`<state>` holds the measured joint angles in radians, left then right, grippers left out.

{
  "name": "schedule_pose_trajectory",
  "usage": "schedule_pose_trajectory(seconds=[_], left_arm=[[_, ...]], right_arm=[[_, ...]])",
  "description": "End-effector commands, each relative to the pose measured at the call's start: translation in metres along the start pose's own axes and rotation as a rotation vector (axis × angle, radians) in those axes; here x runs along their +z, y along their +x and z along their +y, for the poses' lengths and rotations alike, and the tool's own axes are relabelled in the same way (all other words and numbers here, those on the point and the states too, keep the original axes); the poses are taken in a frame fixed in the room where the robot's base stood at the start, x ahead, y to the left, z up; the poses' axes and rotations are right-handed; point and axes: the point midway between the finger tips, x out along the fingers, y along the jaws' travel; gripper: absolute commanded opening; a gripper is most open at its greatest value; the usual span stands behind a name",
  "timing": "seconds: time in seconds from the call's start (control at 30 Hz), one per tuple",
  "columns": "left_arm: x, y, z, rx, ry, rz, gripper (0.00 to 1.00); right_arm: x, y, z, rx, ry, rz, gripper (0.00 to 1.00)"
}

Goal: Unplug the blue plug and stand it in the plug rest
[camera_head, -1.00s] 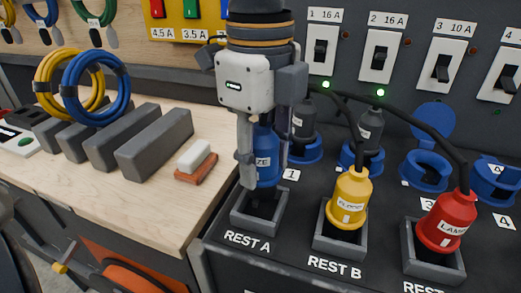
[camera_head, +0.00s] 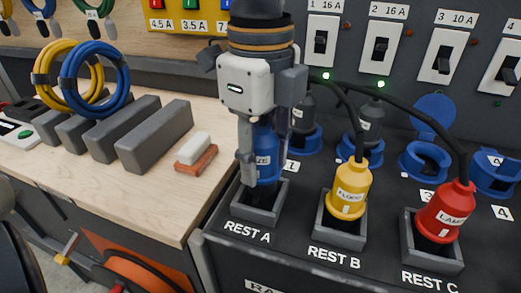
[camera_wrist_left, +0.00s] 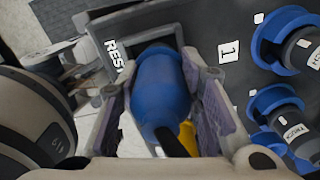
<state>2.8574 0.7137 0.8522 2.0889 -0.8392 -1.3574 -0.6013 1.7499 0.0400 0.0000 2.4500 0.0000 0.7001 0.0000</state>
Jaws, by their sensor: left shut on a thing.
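My left gripper (camera_head: 263,160) points down and is shut on the blue plug (camera_head: 266,145), which is upright. In the left wrist view, the blue plug (camera_wrist_left: 158,85) sits between the two finger pads of the left gripper (camera_wrist_left: 162,95). The plug's dark lower end reaches into the square grey rest marked REST A (camera_head: 283,205). Whether it touches the bottom is hidden. The fingers cover part of the plug's label. My right gripper is not in view.
A yellow plug (camera_head: 350,190) stands in REST B and a red plug (camera_head: 446,212) in REST C, close on the right. Blue sockets with dark plugs (camera_head: 372,120) stand behind. An orange-and-white block (camera_head: 196,152) and grey blocks lie on the bench left.

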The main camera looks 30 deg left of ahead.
Motion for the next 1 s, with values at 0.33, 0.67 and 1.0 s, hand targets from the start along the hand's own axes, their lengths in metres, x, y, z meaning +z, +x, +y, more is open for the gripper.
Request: schedule_pose_trajectory(seconds=[0.33,0.67,1.0], left_arm=[[0.000,0.005,0.000,-0.001,0.000,0.000,0.01],[0.000,0.010,0.000,0.000,0.000,0.000,0.01],[0.000,0.015,0.000,-0.001,0.000,0.001,0.01]], right_arm=[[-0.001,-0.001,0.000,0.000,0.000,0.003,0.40],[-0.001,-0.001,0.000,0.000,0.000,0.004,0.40],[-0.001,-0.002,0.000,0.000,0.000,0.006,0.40]])
